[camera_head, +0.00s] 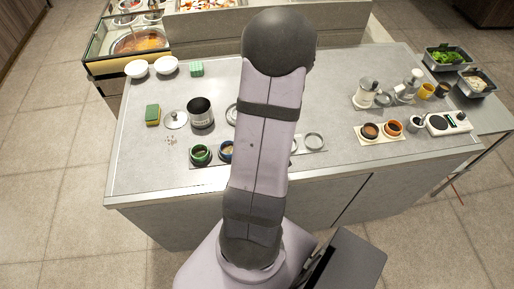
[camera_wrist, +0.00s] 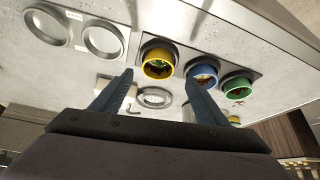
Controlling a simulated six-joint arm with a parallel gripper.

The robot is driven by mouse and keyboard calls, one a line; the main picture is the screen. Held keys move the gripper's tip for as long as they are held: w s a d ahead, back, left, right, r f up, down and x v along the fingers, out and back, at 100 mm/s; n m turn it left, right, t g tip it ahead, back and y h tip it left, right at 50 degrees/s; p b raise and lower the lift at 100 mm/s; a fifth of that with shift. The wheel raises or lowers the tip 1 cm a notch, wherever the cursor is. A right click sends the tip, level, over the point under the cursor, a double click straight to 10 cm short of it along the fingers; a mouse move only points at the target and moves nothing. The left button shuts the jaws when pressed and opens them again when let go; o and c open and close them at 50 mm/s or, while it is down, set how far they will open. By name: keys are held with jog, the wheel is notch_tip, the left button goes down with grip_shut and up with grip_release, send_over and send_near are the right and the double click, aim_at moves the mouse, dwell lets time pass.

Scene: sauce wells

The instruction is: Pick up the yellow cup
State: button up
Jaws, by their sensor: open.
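The yellow cup (camera_wrist: 157,66) sits upright in a dark well strip (camera_wrist: 180,52) in the wrist view, left of a blue cup (camera_wrist: 202,76) and a green cup (camera_wrist: 238,86). It has a yellow rim and some greenish content. My gripper (camera_wrist: 161,72) is open, its two fingers apart on either side of the yellow cup in the picture, with nothing between them that I can see held. I cannot tell the remaining distance to the cup. In the head view, my arm hides the yellow cup; the green cup (camera_head: 200,154) and blue cup (camera_head: 226,151) show beside it.
A light plate with two empty rings (camera_wrist: 103,40) lies left of the strip. A dark pot (camera_head: 201,112), a sponge (camera_head: 152,115) and white bowls (camera_head: 167,65) stand on the counter (camera_head: 140,165). Another yellow mug (camera_head: 427,91) and an orange cup (camera_head: 393,128) stand far right.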

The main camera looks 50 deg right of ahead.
jog(key=shift+s+b+x, duration=0.15)
jog(key=shift+b+x, duration=0.1)
jog(key=shift+x, duration=0.75)
jog(key=shift+s+b+x, duration=0.1)
jog(key=shift+b+x, duration=0.1)
jog(key=shift+x, duration=1.6)
jog(key=shift+c, duration=0.5)
jog(key=c, duration=1)
